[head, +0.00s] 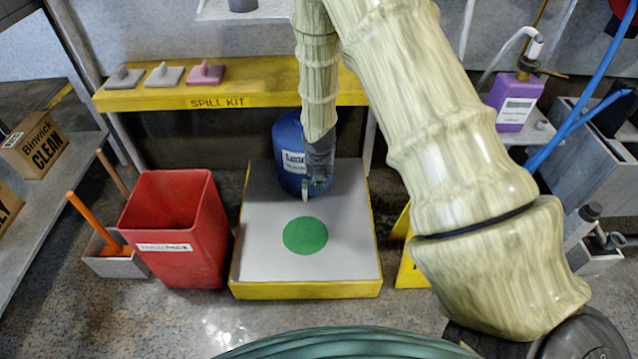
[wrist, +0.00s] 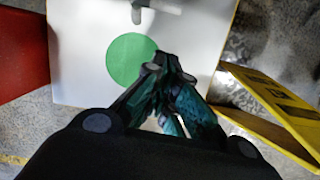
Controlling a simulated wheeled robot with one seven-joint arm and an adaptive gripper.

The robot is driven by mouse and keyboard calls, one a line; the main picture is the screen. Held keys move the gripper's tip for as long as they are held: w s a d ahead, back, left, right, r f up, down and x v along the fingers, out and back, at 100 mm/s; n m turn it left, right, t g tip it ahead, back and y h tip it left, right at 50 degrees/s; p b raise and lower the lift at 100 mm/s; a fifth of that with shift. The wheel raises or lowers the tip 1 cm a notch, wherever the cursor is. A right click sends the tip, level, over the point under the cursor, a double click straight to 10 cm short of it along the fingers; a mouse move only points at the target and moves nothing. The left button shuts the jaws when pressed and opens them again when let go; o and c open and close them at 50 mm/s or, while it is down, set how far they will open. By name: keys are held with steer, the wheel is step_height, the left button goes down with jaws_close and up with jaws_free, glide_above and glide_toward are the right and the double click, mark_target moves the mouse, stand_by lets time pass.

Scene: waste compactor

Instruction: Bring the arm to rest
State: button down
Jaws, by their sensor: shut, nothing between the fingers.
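My gripper (head: 308,190) hangs pointing down at the end of my arm, above the back right part of a low white platform (head: 262,262) with yellow edges. A flat green disc (head: 305,236) lies on the platform, a little below and left of the gripper in the head view. In the wrist view my gripper (wrist: 160,70) has its fingers together with nothing between them, and the green disc (wrist: 128,60) shows beside the fingertips. The gripper appears clear of the platform. Part of the platform is hidden behind the fingers in the wrist view.
A blue drum (head: 288,150) stands directly behind the gripper. A red bin (head: 172,230) is left of the platform, and a yellow sign (head: 410,268) is right. A yellow spill kit shelf (head: 220,88) spans the back. Grey floor (head: 170,325) shows in front.

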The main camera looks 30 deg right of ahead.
steer(key=shift+v, duration=0.9)
steer(key=s+a+f+m+y, duration=0.1)
steer(key=s+a+f+m, duration=0.3)
steer(key=s, duration=0.3)
steer(key=s+a+f+m+g, duration=0.1)
steer(key=s+a+f+m, duration=0.1)
steer(key=s+f+m, duration=0.35)
steer(key=s+a+f+m+y, duration=0.1)
steer(key=s+a+f+m, duration=0.2)
steer(key=s+m, duration=0.4)
steer(key=s+a+f+m+g, duration=0.1)
steer(key=s+a+m, duration=0.1)
steer(key=s+m, duration=0.65)
steer(key=s+a+f+m, duration=0.1)
steer(key=s+m, duration=0.4)
steer(key=s, duration=0.7)
step_height(320, 180, up, 29)
steer(key=p, duration=2.9)
steer(key=shift+w+r+h, duration=0.2)
steer(key=shift+w+h, duration=0.1)
steer(key=shift+w, duration=0.1)
